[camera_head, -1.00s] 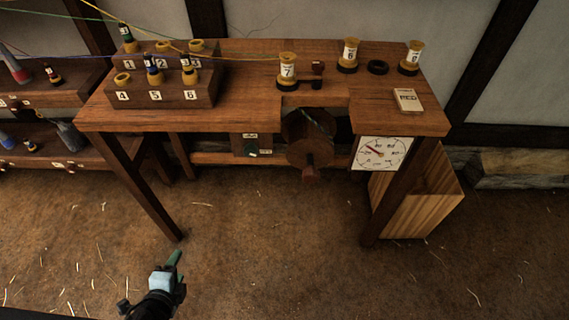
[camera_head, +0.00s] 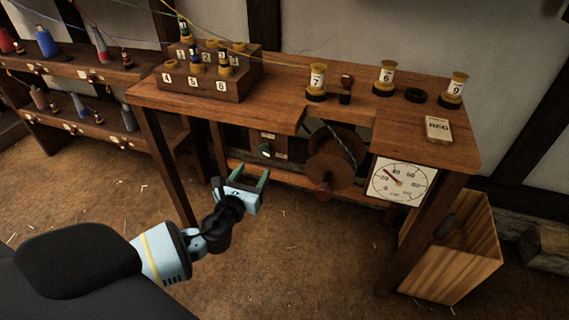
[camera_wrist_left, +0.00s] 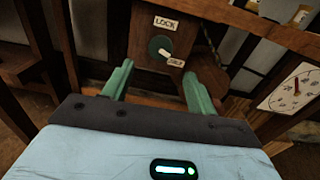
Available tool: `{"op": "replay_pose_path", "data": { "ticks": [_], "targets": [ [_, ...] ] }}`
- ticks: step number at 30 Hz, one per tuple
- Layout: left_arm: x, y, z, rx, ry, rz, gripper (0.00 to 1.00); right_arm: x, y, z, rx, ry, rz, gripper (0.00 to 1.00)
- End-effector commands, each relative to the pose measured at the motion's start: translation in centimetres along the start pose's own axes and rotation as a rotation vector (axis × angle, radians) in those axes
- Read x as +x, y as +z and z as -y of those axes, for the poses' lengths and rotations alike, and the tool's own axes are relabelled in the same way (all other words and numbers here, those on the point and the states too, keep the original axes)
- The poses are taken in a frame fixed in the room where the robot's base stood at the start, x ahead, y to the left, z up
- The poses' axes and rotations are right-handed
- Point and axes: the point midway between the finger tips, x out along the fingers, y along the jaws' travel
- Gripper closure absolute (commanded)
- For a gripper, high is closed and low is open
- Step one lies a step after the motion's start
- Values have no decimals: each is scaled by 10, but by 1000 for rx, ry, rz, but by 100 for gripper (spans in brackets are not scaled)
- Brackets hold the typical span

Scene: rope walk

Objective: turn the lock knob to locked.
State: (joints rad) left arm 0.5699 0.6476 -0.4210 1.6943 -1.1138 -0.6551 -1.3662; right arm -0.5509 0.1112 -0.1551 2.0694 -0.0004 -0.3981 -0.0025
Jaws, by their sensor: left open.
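The lock knob (camera_head: 264,150) is a small dark green round knob on a wooden panel under the bench, left of the wheel. In the left wrist view the knob (camera_wrist_left: 159,46) has a white pointer slanting to the lower right, toward a small label (camera_wrist_left: 176,62) that I cannot read surely. A LOCK label (camera_wrist_left: 166,22) sits above it. My left gripper (camera_head: 241,177) is open and empty, in front of and below the knob in the head view. In the wrist view its green fingers (camera_wrist_left: 156,76) spread either side below the knob, apart from it. My right gripper is not in view.
The wooden wheel (camera_head: 336,160) with a handle hangs right of the knob. A white dial (camera_head: 400,181) is on the bench's right front. Bench legs (camera_head: 165,165) frame the space. A wooden bin (camera_head: 450,262) stands at right. Spools stand on the bench top (camera_head: 280,85).

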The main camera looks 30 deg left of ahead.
Motion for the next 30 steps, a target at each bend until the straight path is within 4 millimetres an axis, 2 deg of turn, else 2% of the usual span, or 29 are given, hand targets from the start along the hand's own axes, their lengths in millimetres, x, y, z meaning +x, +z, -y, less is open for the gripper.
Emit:
{"op": "replay_pose_path", "data": {
  "ticks": [10,22,30],
  "targets": [
    [9,3,-1,19,1,11,42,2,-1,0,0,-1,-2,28],
    [63,3,-1,17,2,10,42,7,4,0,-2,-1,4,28],
    [80,3,-1,17,1,9,42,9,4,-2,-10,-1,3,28]
  ]
}}
